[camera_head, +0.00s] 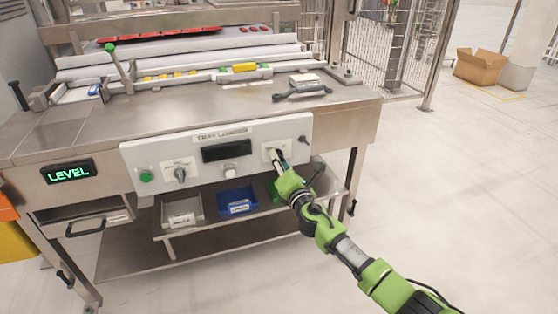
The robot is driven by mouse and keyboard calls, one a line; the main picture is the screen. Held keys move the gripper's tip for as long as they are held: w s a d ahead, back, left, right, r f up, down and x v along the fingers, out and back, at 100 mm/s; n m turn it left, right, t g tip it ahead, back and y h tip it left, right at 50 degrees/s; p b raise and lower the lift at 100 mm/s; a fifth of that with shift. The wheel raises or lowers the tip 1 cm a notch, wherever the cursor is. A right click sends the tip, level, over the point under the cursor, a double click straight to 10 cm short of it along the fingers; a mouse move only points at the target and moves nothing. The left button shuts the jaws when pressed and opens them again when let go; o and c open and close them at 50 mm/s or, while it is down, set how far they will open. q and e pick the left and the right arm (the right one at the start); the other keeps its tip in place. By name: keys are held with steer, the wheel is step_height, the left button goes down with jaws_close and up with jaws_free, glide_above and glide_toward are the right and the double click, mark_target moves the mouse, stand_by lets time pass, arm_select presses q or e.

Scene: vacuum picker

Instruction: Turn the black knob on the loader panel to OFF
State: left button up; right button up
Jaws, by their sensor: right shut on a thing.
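The loader panel (134,158) is a pale plate on the front of a steel bench, with the heading "TRAY LOADING" and a dark display (226,149). My right gripper (277,156) reaches in from the lower right and meets the panel's right part, in front of a small label plate. It is shut on the black knob there, which its fingers mostly hide. The knob's pointing direction and the label's words cannot be read. My left gripper is not in view.
Other controls on the panel are a green button (146,176), a grey selector (180,174) and a white knob (230,172). A lit "LEVEL" sign (69,172) is at left. Grey and blue (237,202) bins stand on the shelf below.

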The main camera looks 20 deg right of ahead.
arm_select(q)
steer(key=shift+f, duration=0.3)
arm_select(e)
steer(key=shift+f+n, duration=0.1)
steer(key=shift+n, duration=0.2)
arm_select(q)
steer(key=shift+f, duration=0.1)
arm_select(e)
steer(key=o, duration=1.1)
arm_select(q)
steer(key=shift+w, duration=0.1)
arm_select(e)
steer(key=s, duration=1.2)
steer(key=shift+d, duration=0.25)
